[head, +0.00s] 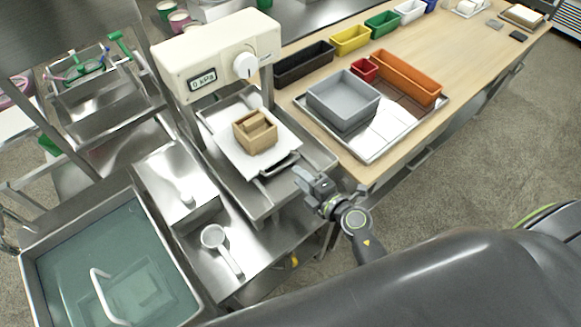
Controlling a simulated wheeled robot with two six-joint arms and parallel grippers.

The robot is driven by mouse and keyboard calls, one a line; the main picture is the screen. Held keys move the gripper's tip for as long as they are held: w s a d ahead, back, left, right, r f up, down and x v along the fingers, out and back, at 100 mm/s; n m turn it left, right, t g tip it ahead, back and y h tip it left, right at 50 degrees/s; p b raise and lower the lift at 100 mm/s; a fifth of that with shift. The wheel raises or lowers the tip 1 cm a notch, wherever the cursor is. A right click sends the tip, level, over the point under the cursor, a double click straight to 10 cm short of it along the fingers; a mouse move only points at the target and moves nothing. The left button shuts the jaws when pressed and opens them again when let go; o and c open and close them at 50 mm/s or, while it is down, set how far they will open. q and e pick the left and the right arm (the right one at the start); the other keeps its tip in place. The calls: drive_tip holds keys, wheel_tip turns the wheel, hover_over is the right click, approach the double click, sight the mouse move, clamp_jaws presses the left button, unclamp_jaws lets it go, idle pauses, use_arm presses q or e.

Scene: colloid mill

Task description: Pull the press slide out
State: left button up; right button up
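The press (218,60) is a cream machine with a "0 kPa" display and a white knob. Below it, the press slide (228,142) is a pale plate on a metal bed, with a dark bar handle (281,166) at its front edge. A wooden box mould (255,133) with a block in it sits on the slide. My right gripper (302,180) is just to the right of the handle, apart from it, with its fingers apart and nothing between them. My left gripper is not in view.
A water-filled sink (190,288) is at lower left, and a metal ladle (215,238) lies on the steel counter. On the wooden table stand a grey bin (343,98) and an orange bin (408,78) on a metal tray (375,150). Open floor lies at right.

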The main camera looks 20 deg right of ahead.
drive_tip(key=x, duration=0.5)
clamp_jaws()
drive_tip(key=shift+s, duration=0.15)
